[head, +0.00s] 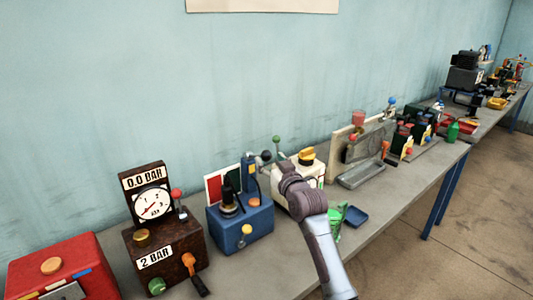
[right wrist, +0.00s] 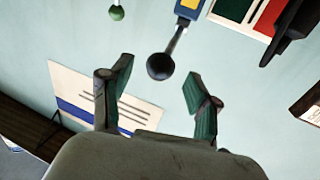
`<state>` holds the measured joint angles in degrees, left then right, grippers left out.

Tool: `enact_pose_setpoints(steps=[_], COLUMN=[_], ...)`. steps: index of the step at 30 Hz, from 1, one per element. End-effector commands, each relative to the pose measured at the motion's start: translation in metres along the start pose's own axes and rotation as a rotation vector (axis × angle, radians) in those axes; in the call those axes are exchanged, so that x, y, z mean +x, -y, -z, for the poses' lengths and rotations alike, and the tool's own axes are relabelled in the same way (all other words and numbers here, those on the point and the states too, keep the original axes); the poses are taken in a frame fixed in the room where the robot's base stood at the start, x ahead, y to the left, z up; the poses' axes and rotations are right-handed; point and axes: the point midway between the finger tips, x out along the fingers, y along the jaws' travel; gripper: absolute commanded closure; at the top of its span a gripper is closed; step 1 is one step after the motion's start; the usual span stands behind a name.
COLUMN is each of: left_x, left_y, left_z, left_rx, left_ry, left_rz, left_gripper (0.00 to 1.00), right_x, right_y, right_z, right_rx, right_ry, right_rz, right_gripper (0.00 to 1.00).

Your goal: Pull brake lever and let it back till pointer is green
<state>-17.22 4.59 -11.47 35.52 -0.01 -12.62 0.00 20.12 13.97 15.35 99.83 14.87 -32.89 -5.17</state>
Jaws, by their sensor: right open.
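A blue box (head: 240,226) on the bench carries a red, white and green panel (head: 222,183), and a blue and yellow post (head: 250,170) rises behind it. A lever with a dark ball knob (head: 266,155) sticks out from the post. In the right wrist view the knob (right wrist: 161,66) hangs between the spread fingers of my right gripper (right wrist: 160,76), apart from both. The gripper is open and empty. In the head view my right gripper (head: 284,165) is beside the knob, its fingers hardly visible. Only part of the panel (right wrist: 255,14) shows in the wrist view; which colour the pointer is on cannot be told.
A brown gauge box (head: 180,244) and a red box (head: 62,267) stand to the left. A white machine with a yellow cap (head: 307,156) stands close on the right. A green ball knob (head: 276,139) rises just behind my gripper. Bench front is mostly bare.

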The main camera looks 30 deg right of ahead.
Motion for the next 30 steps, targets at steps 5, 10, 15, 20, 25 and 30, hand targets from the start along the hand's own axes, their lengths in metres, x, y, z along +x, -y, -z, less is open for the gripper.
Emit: enact_pose_setpoints(steps=[5,10,15,20,25,30], left_x=[-0.006,-0.007,-0.007,-0.007,-0.007,-0.007], left_y=[0.000,0.000,0.000,0.000,0.000,0.000], left_z=[0.001,0.002,0.002,0.002,0.002,0.002], left_rx=[0.000,0.000,0.000,0.000,0.000,0.000], left_ry=[-0.001,-0.002,-0.002,-0.002,-0.002,-0.002], left_rz=[0.000,0.000,0.000,0.000,0.000,0.000], left_gripper=[1.00,1.00,1.00,1.00,1.00,1.00], right_x=[0.026,0.035,0.037,0.037,0.036,0.036], right_y=[0.000,0.000,0.000,0.000,0.000,0.000], right_z=[0.001,0.000,0.000,-0.001,-0.001,-0.001], right_rx=[0.000,-0.001,-0.001,-0.001,-0.001,-0.001], right_ry=[0.001,0.001,0.000,0.001,0.001,0.001], right_rz=[0.000,0.000,0.000,0.000,0.000,0.000], right_gripper=[0.39,0.39,0.39,0.45,0.74,1.00])
